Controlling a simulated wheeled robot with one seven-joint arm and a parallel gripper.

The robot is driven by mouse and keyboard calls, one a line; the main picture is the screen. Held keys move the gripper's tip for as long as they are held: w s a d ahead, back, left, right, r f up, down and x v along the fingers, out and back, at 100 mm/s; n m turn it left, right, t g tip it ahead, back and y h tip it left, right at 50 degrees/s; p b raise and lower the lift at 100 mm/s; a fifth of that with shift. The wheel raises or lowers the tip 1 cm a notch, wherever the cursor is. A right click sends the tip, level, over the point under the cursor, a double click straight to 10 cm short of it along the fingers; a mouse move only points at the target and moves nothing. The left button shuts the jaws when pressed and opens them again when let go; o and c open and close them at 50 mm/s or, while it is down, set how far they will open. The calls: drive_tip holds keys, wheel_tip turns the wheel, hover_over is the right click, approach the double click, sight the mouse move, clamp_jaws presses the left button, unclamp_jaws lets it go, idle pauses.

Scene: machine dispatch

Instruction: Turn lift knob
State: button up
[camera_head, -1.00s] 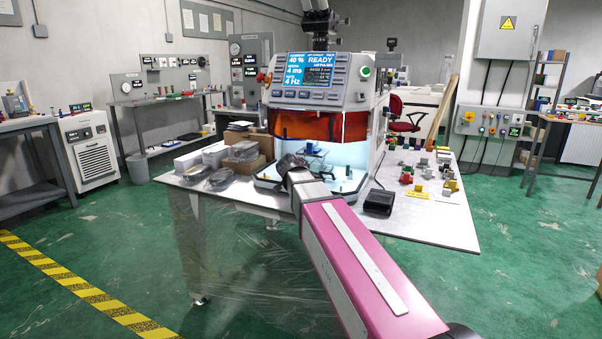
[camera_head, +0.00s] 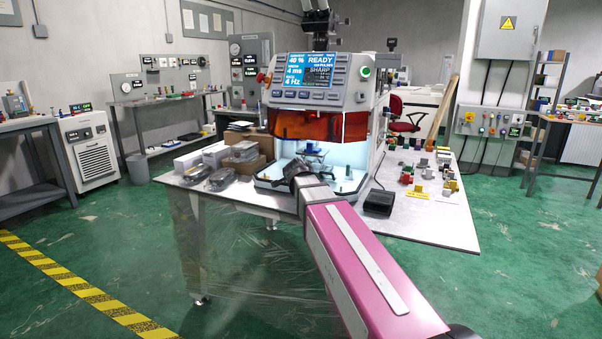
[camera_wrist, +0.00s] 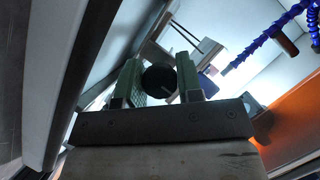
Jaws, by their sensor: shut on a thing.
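The lift knob (camera_wrist: 159,81) is a dark round knob in the wrist view, between the two green-grey fingers of my gripper (camera_wrist: 160,70). The fingers are shut on it, one on each side. In the head view my dark wrist is at the front of the welding machine (camera_head: 348,92), by its lit chamber (camera_head: 345,158). The fingers and the knob are hidden there. The machine's screen (camera_head: 310,70) reads READY, with SHARP below it.
The machine stands on a white table (camera_head: 440,225). Boxes (camera_head: 215,153) and wrapped trays (camera_head: 222,177) lie to the left. A black pedal (camera_head: 379,201) and several small coloured parts lie to the right. In the wrist view a blue segmented hose (camera_wrist: 262,40) hangs at the upper right.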

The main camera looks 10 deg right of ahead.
drive_tip(key=o, duration=0.9)
drive_tip(key=shift+s, duration=0.1)
drive_tip(key=v, duration=1)
drive_tip(key=shift+s+a+r, duration=0.1)
drive_tip(key=shift+s, duration=0.2)
